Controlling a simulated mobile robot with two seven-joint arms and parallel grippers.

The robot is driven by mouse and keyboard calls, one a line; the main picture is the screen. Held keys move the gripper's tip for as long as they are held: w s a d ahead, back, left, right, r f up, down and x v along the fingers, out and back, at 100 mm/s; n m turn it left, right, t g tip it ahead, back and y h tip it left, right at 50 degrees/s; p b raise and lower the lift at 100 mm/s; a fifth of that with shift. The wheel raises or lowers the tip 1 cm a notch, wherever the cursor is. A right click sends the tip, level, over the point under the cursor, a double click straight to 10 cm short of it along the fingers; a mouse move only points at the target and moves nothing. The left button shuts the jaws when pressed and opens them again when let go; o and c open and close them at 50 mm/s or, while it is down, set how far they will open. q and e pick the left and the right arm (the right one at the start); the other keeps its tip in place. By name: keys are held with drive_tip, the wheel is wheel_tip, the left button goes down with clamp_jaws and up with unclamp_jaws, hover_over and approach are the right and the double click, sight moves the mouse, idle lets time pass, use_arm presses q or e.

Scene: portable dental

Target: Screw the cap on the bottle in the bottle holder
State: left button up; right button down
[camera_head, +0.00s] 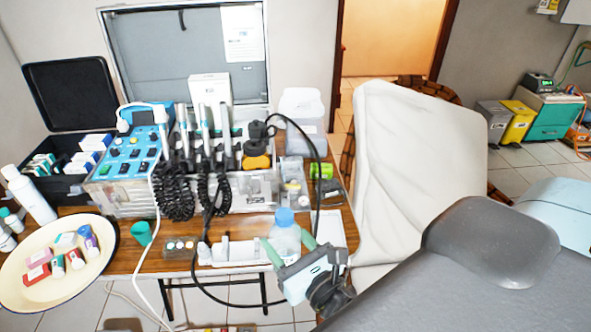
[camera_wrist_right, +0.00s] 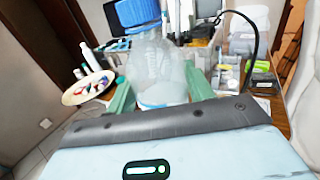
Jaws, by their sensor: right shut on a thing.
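A clear bottle (camera_head: 285,240) with a blue cap (camera_head: 285,217) stands near the front edge of the wooden table. The cap is on the bottle's top; I cannot tell how tightly. My right gripper (camera_head: 288,249) has its green fingers on both sides of the bottle's body and is shut on it. My left gripper is not in view.
A round cream tray (camera_head: 25,290) with small items is at the left, with a green cup (camera_head: 141,233) beside it. The dental unit (camera_head: 125,170) with black coiled hoses is behind. A black cable loops near the bottle. The grey dental chair (camera_head: 490,240) is at the right.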

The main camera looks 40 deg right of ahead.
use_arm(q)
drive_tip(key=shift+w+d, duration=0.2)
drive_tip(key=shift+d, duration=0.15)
use_arm(e)
drive_tip(key=shift+w+d, duration=0.2)
drive_tip(key=shift+d, duration=0.1)
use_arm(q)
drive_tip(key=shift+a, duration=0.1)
use_arm(e)
drive_tip(key=shift+a+r, duration=0.1)
